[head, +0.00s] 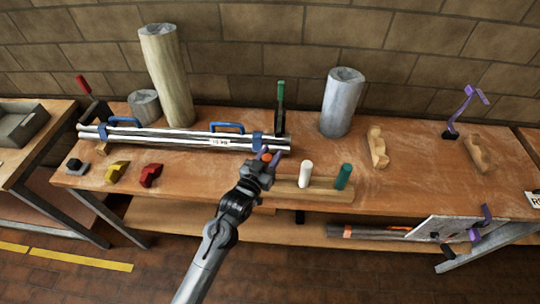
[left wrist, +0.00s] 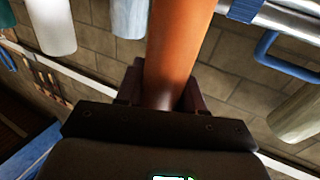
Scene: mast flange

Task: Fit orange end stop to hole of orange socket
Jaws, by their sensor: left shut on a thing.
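My left gripper (head: 267,158) is over the left end of a wooden block, at the near side of the bench. It is shut on an orange cylindrical piece, which I take to be the orange end stop (head: 267,156). Only a small orange tip shows in the head view. In the left wrist view the orange end stop (left wrist: 178,50) stands out from between the dark fingers, its far end cut off by the frame. I cannot make out the orange socket for certain. My right gripper is not in view.
The wooden block (head: 285,190) carries a white peg (head: 306,174) and a green peg (head: 343,176) right of my gripper. A silver mast (head: 180,138) with blue handles lies behind. Grey cylinders stand further back. A tube with orange bands (head: 370,232) lies on the lower shelf.

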